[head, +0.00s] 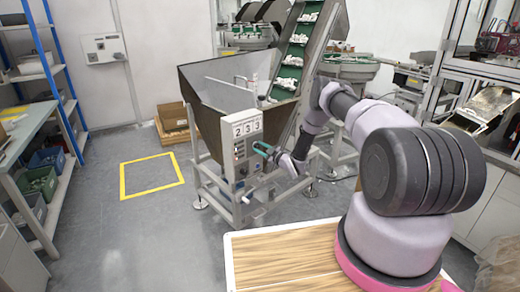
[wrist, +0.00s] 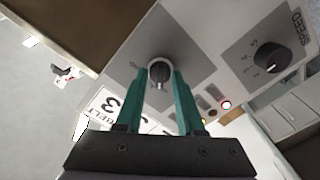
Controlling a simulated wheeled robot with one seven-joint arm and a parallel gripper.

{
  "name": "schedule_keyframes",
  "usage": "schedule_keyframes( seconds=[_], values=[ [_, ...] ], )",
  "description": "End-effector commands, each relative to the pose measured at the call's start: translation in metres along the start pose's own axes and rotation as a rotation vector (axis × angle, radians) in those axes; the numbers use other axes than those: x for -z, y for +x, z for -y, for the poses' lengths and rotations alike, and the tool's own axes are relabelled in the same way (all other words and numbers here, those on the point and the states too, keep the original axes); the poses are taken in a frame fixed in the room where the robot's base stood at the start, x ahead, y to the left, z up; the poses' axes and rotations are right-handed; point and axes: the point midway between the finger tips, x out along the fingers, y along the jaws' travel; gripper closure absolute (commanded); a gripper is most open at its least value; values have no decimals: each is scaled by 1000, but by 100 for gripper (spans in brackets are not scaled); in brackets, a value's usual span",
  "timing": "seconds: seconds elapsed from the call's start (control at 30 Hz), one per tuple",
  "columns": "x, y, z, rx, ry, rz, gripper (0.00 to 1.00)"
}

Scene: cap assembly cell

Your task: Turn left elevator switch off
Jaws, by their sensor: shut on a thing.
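My gripper (wrist: 161,84) is shut on a round black switch knob (wrist: 158,71) with a pale ring, its green fingers one on each side of it. The knob sits on a grey patch of the control panel (wrist: 185,25). Its pointer lies roughly along the fingers in the wrist view; which setting that is I cannot tell. In the head view my gripper (head: 262,148) reaches the panel on the front of the left elevator's hopper (head: 205,105), and hides the knob there. The green inclined elevator belt (head: 292,62) rises behind with white parts on it.
A "233" number plate (head: 247,126) is just above my gripper in the head view. A wooden table (head: 285,255) stands in front; the floor at left is clear.

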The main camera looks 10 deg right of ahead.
Motion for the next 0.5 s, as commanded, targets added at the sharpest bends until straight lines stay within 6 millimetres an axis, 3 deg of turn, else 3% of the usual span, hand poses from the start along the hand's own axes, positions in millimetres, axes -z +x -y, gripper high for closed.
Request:
schedule_keyframes(
  seconds=[0.5],
  values=[
    [-1, -1, 1, 1, -135, 2, 100]
  ],
)
